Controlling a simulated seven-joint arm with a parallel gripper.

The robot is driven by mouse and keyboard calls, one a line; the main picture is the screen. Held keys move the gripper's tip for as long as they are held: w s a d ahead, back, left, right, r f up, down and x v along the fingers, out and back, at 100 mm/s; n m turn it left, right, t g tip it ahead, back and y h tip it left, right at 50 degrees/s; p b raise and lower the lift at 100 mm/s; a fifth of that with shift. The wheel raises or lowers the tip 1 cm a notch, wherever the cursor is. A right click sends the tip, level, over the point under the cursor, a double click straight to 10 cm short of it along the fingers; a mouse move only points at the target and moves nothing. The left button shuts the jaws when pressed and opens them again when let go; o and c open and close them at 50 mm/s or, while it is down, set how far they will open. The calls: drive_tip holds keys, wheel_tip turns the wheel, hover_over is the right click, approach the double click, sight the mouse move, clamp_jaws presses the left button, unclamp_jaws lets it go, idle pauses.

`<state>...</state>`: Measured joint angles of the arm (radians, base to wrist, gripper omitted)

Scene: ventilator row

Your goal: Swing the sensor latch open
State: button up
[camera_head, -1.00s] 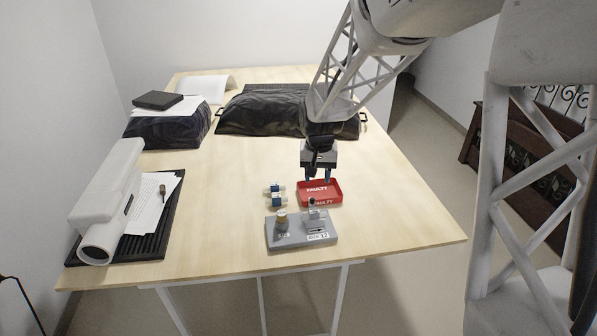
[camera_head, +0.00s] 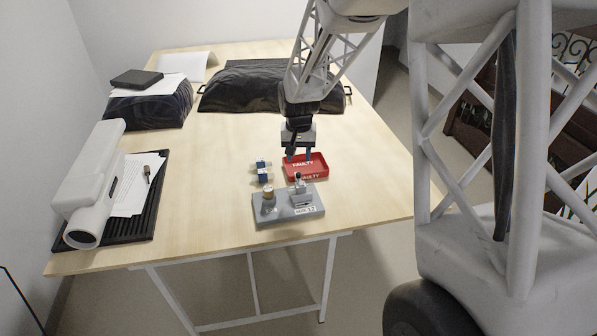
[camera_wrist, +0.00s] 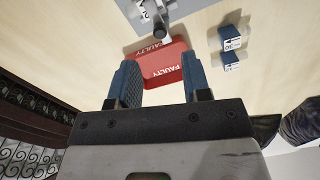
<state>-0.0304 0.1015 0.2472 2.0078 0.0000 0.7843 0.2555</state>
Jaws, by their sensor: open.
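The grey block (camera_head: 290,212) with a number label stands near the front of the table. On it are a brown-topped round fitting (camera_head: 268,198) at the left and a small upright lever-like part (camera_head: 299,184) at the right. I cannot tell whether this part is the latch, or its exact position. The block also shows at the top of the wrist view (camera_wrist: 148,12), with a dark rounded post (camera_wrist: 160,30). My gripper (camera_head: 299,157) is open and empty, pointing down over the red tray behind the block. In the wrist view my gripper (camera_wrist: 160,82) has its two blue fingers apart.
The red tray (camera_head: 322,172) marked FAULTY sits just behind the block. Two small blue-and-white parts (camera_head: 263,172) lie left of it. A white cylindrical device (camera_head: 92,190) and black rack (camera_head: 140,225) stand at the left. A black bag (camera_head: 240,85) lies behind.

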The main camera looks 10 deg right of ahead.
sight(299, 173)
drive_tip(key=shift+f, duration=3.45)
clamp_jaws()
